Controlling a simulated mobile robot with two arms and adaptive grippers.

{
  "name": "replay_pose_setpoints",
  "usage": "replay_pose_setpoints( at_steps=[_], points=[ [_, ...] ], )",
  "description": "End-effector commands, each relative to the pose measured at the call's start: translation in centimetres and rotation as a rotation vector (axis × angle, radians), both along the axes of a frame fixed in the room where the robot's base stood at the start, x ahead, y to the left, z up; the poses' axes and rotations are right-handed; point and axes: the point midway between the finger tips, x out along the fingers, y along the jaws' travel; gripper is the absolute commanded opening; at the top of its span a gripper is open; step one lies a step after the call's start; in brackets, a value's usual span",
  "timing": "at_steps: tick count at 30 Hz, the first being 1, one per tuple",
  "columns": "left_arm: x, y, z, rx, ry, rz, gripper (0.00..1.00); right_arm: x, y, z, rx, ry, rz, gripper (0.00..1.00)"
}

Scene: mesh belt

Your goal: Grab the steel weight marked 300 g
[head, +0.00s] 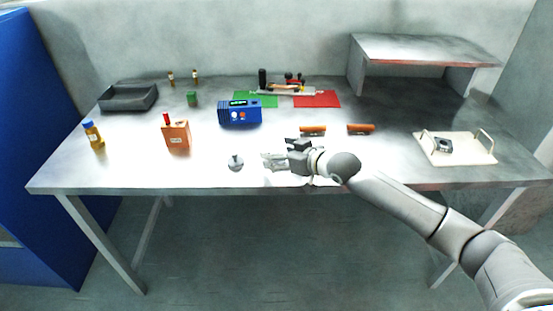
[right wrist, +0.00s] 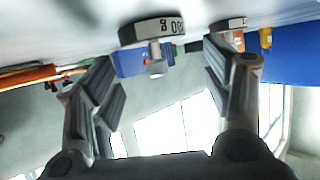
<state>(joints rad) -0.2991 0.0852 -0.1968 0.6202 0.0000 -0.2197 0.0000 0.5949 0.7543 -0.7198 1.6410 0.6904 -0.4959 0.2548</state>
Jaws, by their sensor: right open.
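A small steel weight (head: 236,162) with a knob on top stands upright near the front edge of the table. In the right wrist view, which is upside down, the weight (right wrist: 152,31) shows between the fingers, beyond their tips. Its marking is inverted and only partly legible, with zeros showing. My right gripper (head: 274,155) is open and empty, just right of the weight and pointing left towards it. Its two spread fingers also show in the right wrist view (right wrist: 160,62). They do not touch the weight. My left gripper is not in view.
Behind the weight stands a blue device (head: 240,114). To its left are an orange-brown box (head: 176,136) and a blue-capped bottle (head: 94,134). Two orange-brown bars (head: 361,128) lie behind my right arm. A handled tray (head: 470,155) is at right. Table around the weight is clear.

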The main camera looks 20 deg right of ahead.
Motion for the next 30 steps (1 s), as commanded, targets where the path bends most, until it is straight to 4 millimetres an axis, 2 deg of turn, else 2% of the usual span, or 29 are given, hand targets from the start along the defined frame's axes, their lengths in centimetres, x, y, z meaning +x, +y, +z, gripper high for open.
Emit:
replay_pose_setpoints(
  at_steps=[5,13,26,30],
  points=[
    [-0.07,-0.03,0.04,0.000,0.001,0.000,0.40,1.21,0.50,-0.59,-0.002,0.000,-0.001,0.72],
    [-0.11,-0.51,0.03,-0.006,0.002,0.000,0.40,1.31,0.54,-0.68,-0.002,0.000,-0.001,0.71],
    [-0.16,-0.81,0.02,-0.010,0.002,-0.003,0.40,1.30,0.53,-0.68,-0.002,0.000,-0.001,0.15],
    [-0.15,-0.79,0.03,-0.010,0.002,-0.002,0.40,1.33,0.54,-0.51,0.000,-0.002,-0.001,0.13]
  ],
)
